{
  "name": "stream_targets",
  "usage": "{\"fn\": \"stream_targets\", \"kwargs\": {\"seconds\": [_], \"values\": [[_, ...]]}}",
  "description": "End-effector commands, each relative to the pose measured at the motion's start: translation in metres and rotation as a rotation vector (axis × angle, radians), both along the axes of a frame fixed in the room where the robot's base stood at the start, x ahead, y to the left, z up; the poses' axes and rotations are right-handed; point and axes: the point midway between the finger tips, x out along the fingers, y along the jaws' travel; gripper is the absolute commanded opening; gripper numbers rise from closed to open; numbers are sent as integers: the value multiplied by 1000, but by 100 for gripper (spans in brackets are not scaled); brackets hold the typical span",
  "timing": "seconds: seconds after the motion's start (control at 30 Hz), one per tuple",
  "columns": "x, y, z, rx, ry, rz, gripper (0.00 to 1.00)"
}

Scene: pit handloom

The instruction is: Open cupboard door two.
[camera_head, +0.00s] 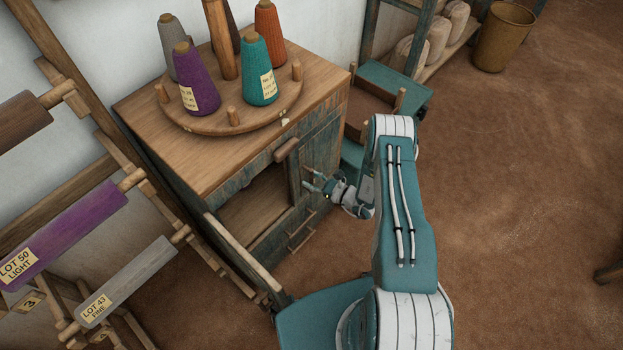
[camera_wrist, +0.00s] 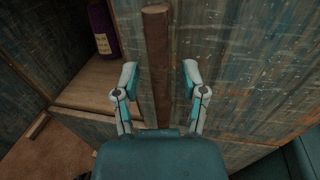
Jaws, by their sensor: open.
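The wooden cupboard (camera_head: 190,150) has weathered blue-green fronts. Its left opening stands uncovered, with a panel that looks like an opened door (camera_head: 238,247) swung outward. The right-hand door (camera_wrist: 235,60) appears closed; I see no number on it, so I cannot confirm it is door two. Its upright wooden bar handle (camera_wrist: 158,65) lies between my fingers in the wrist view. My gripper (camera_head: 314,180) is open in front of this door, its fingers (camera_wrist: 160,80) on either side of the handle. No finger visibly touches the handle.
A purple cone (camera_wrist: 103,30) stands inside the open compartment. Several yarn cones stand on a round wooden rack (camera_head: 230,105) on the cupboard top. A lower bar handle (camera_head: 302,232) juts out below. A teal box-like unit (camera_head: 395,80) stands close right. Floor at right (camera_head: 530,200) is clear.

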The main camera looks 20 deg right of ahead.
Motion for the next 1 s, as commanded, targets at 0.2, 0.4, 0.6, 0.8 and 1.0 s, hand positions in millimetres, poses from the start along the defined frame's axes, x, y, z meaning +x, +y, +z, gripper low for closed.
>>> {"fn": "stream_targets", "kwargs": {"seconds": [0.2,0.4,0.6,0.8,1.0], "values": [[0,0,0,0,0,0,37],[0,0,0,0,0,0,0],[0,-1,0,-1,-1,3,0],[-6,-9,0,-1,-1,40,0],[-19,-28,0,-3,-1,138,0]]}}
